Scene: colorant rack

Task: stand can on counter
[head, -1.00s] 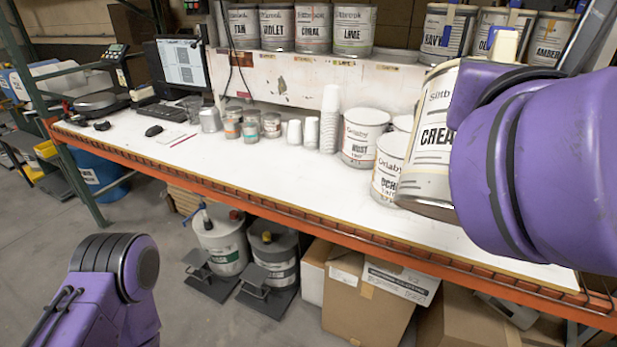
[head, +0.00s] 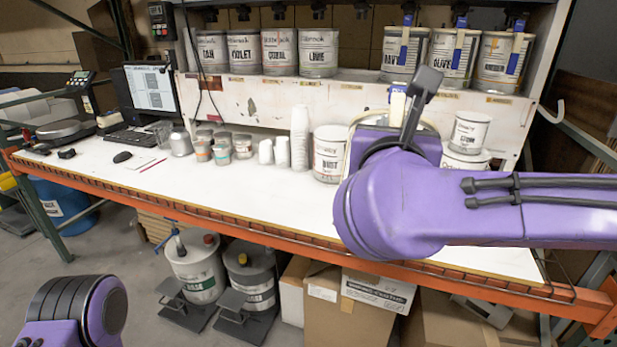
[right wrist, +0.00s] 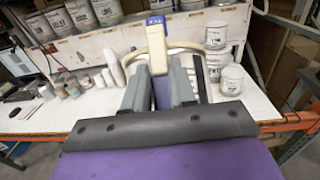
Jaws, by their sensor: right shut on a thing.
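My right gripper (right wrist: 157,82) shows in the right wrist view, with its two grey fingers closed in on the held can. A cream handle with a blue top (right wrist: 157,45) stands up between the fingers. It also shows in the head view (head: 397,103), above my right forearm. In the head view my arm hides most of the can and the gripper. I cannot tell whether the can's base touches the white counter (head: 270,198). My left gripper is out of view; only part of the left arm shows at the lower left.
A white can (head: 327,158) and a stack of cups (head: 300,137) stand left of the gripper. A small can (head: 469,131) sits above another can (head: 465,160) to the right. More cans line the shelf above. The counter's front middle is clear.

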